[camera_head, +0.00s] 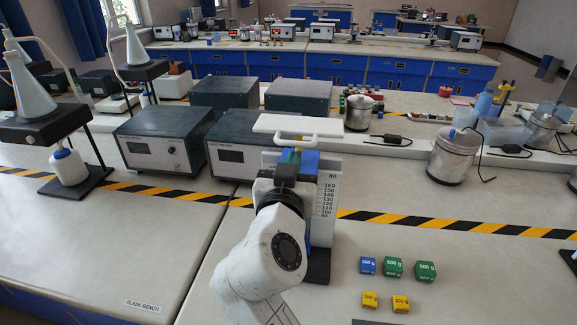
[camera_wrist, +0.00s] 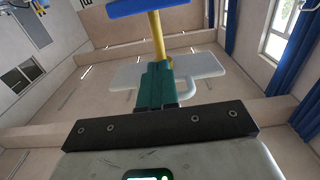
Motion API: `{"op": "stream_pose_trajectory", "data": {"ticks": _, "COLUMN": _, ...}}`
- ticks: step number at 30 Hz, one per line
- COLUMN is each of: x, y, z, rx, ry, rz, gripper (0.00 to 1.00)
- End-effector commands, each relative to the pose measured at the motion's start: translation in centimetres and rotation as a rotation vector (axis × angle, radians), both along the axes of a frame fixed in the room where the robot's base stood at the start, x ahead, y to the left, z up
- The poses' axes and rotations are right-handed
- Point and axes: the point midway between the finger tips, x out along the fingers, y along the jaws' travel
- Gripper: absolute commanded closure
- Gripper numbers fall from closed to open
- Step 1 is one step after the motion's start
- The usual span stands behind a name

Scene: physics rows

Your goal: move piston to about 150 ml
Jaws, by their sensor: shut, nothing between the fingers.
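The gas syringe stand is partly hidden behind my arm. Its white scale board (camera_head: 327,205) is marked in ml, with numbers from about 90 to 160 showing. A white plate (camera_head: 298,126) with a loop handle (camera_head: 296,139) tops it. A blue part (camera_head: 309,163) shows beside my wrist. My gripper (camera_head: 290,155) is at the stand, just below the plate. In the wrist view its green fingers (camera_wrist: 157,85) are together and hold nothing. A yellow rod (camera_wrist: 158,35) and blue piece (camera_wrist: 150,8) show beyond them, as does the white plate (camera_wrist: 205,65). The piston's level is hidden.
Blue (camera_head: 368,265), green (camera_head: 393,268) and yellow (camera_head: 370,299) weight blocks lie on the bench at front right. Grey instrument boxes (camera_head: 160,140) stand behind left. A metal can (camera_head: 452,155) is at right. Bench is clear between the stand and can.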

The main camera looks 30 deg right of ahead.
Motion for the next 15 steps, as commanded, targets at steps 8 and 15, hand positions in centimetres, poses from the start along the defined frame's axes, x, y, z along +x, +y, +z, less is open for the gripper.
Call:
{"op": "stream_pose_trajectory", "data": {"ticks": 8, "x": -2.2, "y": 1.7, "z": 0.0, "rx": 0.0, "ry": -0.001, "rz": 0.003, "gripper": 1.0}}
{"op": "stream_pose_trajectory", "data": {"ticks": 15, "x": -4.3, "y": 3.2, "z": -0.1, "rx": -0.001, "ry": -0.001, "rz": 0.003, "gripper": 1.0}}
